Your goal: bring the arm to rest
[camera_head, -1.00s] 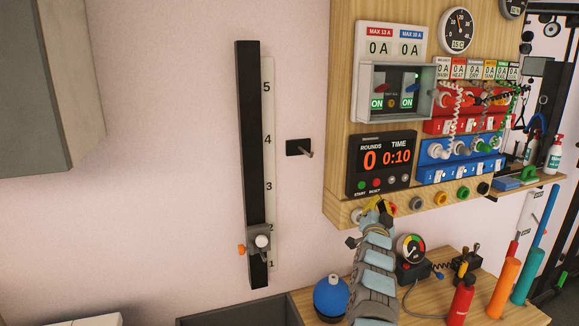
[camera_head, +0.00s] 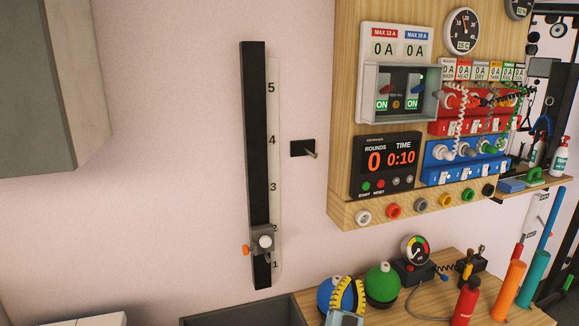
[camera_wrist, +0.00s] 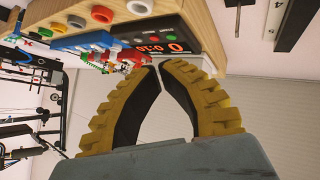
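My gripper (camera_head: 347,285) shows low in the head view, in front of a blue ball-shaped weight (camera_head: 330,293) and the left side of a green one (camera_head: 382,282). Its yellow, ribbed fingers point up. Only a short piece of my arm shows below it, at the bottom edge. In the wrist view, the two curved yellow-and-black fingers of my gripper (camera_wrist: 160,68) come together at the tips. Nothing is seen held in the gap between them. The wooden panel lies beyond the fingertips, and nothing there appears to touch them.
The wooden panel (camera_head: 350,212) carries a timer reading 0:10 (camera_head: 386,162), switches and a row of coloured knobs. A wooden bench (camera_head: 410,310) bears a gauge (camera_head: 415,250) and a red extinguisher-like bottle (camera_head: 466,301). A black vertical slider (camera_head: 254,150) is on the wall.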

